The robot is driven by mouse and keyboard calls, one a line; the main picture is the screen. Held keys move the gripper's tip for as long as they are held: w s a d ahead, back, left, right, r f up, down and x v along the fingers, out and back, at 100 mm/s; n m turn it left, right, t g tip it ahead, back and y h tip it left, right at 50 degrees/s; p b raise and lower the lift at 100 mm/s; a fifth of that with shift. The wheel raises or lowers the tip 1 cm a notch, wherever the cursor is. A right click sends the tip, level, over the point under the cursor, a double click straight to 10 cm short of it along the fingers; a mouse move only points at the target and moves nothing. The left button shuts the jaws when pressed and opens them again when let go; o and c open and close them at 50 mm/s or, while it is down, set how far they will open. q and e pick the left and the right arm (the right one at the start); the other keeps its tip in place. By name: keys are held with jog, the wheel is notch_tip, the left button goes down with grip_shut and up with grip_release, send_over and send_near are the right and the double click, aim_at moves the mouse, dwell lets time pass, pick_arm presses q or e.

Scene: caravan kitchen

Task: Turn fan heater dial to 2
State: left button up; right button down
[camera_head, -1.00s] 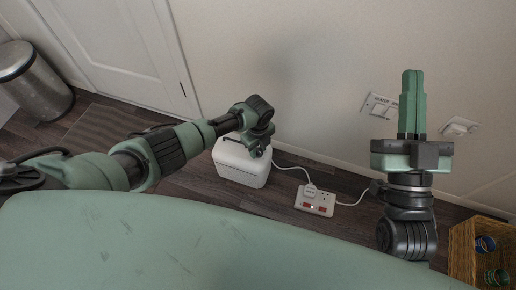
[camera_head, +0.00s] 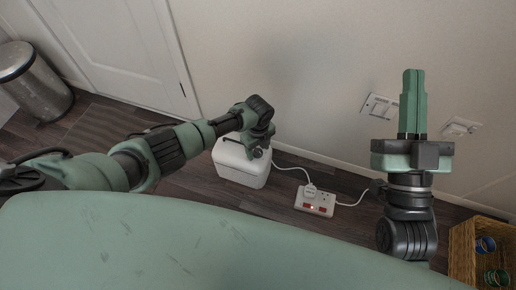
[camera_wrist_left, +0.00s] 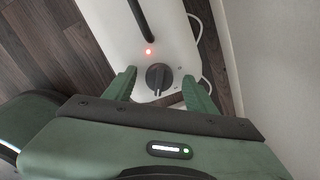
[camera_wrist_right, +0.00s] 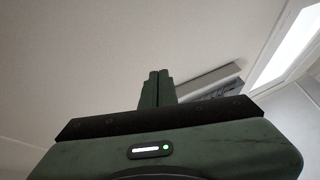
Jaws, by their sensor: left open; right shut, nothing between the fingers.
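The white fan heater (camera_head: 240,166) stands on the floor by the wall, partly hidden by my left arm. In the left wrist view the heater's white top (camera_wrist_left: 115,28) shows a black handle bar, a lit red lamp (camera_wrist_left: 148,51) and a round dark dial (camera_wrist_left: 158,78). My left gripper (camera_wrist_left: 158,84) is open, with one finger on each side of the dial and gaps between fingers and dial. The number the dial points to is too small to read. My right gripper (camera_head: 412,74) is shut and empty, raised upright before the wall; it also shows in the right wrist view (camera_wrist_right: 159,76).
A white power strip (camera_head: 314,200) with plugged cords lies on the floor right of the heater. A wicker basket (camera_head: 462,252) with round items stands at the lower right. A metal bin (camera_head: 36,84) stands at the far left by the door. Wall sockets are behind my right gripper.

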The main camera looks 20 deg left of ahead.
aim_at(258, 150)
pick_arm(q)
jog(key=shift+r, duration=0.2)
notch_tip(258, 150, up, 4)
jog(key=shift+f+p, duration=0.15)
jog(key=shift+p, duration=1)
notch_tip(258, 150, up, 3)
jog(key=shift+r+p, duration=0.2)
jog(key=shift+p, duration=0.55)
jog(key=shift+r, duration=0.15)
pick_arm(e)
notch_tip(258, 150, down, 17)
jog(key=d+g+h, duration=0.2)
jog(key=g+h, duration=0.1)
jog(key=g, duration=0.7)
jog(key=shift+d, duration=0.25)
pick_arm(q)
jog(key=shift+d, duration=0.1)
